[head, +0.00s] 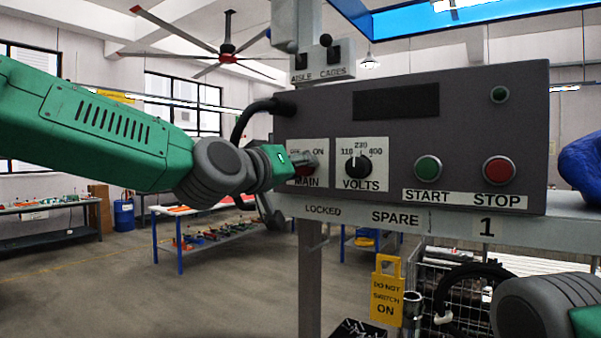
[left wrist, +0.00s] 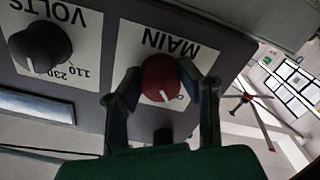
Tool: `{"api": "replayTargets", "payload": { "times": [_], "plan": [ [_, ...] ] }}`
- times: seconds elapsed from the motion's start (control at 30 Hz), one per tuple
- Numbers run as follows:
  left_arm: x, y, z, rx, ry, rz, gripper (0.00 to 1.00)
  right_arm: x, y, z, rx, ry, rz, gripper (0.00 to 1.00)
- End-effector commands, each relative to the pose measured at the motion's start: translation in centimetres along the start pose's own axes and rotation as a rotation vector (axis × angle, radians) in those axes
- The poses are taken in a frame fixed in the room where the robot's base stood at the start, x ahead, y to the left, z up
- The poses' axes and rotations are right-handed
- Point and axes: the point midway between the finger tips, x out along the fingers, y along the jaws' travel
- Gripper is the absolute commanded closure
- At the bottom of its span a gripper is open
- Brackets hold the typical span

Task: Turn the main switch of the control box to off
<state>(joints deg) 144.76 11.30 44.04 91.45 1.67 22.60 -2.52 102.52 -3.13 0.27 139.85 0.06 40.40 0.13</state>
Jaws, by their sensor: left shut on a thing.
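The control box (head: 460,110) is a dark grey panel on a shelf. Its red MAIN switch knob (left wrist: 158,75) sits on a white label (left wrist: 185,42), upside down in the left wrist view. My left gripper (left wrist: 164,88) has one finger on each side of the knob and is shut on it. The knob's white pointer line faces down and slightly right there, towards lettering partly hidden by a finger. In the head view my left gripper (head: 300,160) covers most of the knob; ON shows at the label's upper right. My right gripper is out of view.
A black VOLTS knob (head: 357,167) is close to the right of MAIN. Green START (head: 428,168) and red STOP (head: 498,170) buttons are farther right. A yellow tag (head: 386,290) hangs below the shelf. A black cable (head: 258,110) enters the box's left side.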

Motion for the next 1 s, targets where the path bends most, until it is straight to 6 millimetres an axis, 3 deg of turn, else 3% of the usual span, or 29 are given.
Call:
{"api": "replayTargets", "payload": {
  "times": [0.03,0.7,0.73,0.8,1.0],
  "plan": [
    [-0.04,0.08,-0.92,-0.018,0.02,0.002,0.98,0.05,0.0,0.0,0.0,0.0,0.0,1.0],
    [0.0,0.04,-0.91,-0.079,0.019,0.001,0.98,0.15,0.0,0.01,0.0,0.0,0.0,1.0],
    [0.0,0.04,-0.91,-0.079,0.019,0.001,0.66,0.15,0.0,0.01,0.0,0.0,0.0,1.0],
    [0.01,0.03,-0.87,-0.078,0.018,0.001,0.49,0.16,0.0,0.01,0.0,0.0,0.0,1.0],
    [0.0,0.02,-0.46,-0.078,0.01,0.0,0.49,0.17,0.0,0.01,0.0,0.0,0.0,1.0]
  ]
}}
